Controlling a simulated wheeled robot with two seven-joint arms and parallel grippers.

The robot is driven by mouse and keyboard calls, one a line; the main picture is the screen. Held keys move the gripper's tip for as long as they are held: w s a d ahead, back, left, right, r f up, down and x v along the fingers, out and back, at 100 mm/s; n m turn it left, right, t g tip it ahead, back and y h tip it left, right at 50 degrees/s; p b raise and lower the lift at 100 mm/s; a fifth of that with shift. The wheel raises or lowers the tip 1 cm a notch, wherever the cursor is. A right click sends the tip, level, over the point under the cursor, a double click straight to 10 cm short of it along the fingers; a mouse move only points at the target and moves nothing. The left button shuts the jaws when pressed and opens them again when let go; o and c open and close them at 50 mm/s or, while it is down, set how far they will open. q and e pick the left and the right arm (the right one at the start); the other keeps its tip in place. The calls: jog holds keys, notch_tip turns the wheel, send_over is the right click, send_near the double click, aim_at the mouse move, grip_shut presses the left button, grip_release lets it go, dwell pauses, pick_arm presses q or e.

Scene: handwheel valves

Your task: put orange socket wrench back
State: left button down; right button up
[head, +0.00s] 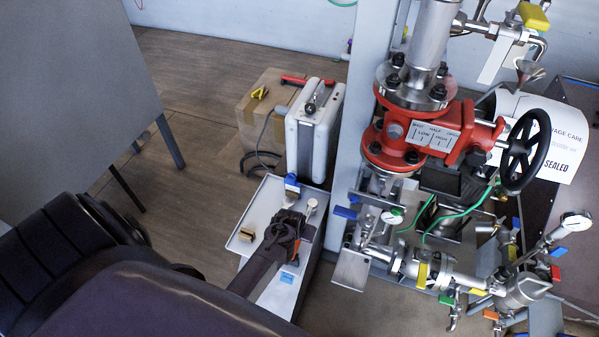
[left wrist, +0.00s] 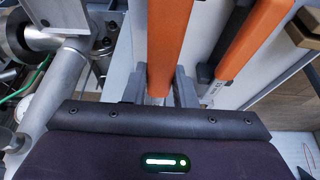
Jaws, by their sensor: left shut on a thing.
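My left gripper (head: 287,224) is over the light grey tray-topped stand (head: 262,200) in the head view, its arm coming in from the lower left. In the left wrist view the gripper (left wrist: 166,88) is shut on the orange socket wrench (left wrist: 168,42), whose long orange handle runs up between the fingers. In the head view only a small orange strip of the wrench (head: 297,248) shows beside the gripper; the rest is hidden. A second orange-handled tool (left wrist: 254,42) with a grey end lies to the right in the wrist view, apart from the fingers. My right gripper is out of view.
A small wooden block (head: 245,235), a blue item (head: 292,185) and a blue label (head: 287,278) are on the stand. A white case (head: 314,130) and a cardboard box (head: 262,105) stand behind it. The red valve (head: 425,135) and piping crowd the right.

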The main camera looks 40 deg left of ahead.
pick_arm(q)
jog(key=shift+f+b, duration=0.5)
jog(key=shift+f, duration=0.35)
jog(key=c, duration=0.6)
grip_release()
jog(key=shift+c, duration=0.2)
jog(key=shift+r, duration=0.1)
jog(key=shift+s+r+p, duration=0.1)
jog(key=shift+r+p, duration=0.2)
jog(key=shift+p, duration=0.25)
jog(key=shift+p+v, duration=2.6)
jog(key=shift+p, duration=0.45)
jog(key=shift+d, duration=0.1)
